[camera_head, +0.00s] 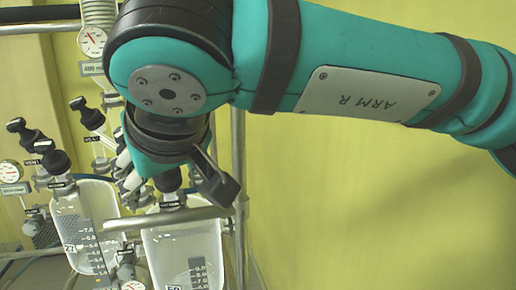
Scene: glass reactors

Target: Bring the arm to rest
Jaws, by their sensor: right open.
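My right arm (350,70), teal with black bands and a plate reading "ARM R", comes in from the upper right and bends down at a large joint. My right gripper (202,175) hangs below that joint, in front of the glass reactors. A dark finger shows at its lower right; the other finger is hard to make out. The gripper is open, and I see nothing held in it. Whether it touches the black-topped valve behind it cannot be told. My left gripper is not in view.
Two glass vessels with printed scales, a left one (72,210) and a right one (165,250), stand below the gripper. Black-handled valves (88,112), round gauges (92,41) and metal rails (238,150) crowd the left. The yellow wall (390,210) at right has nothing before it below my arm.

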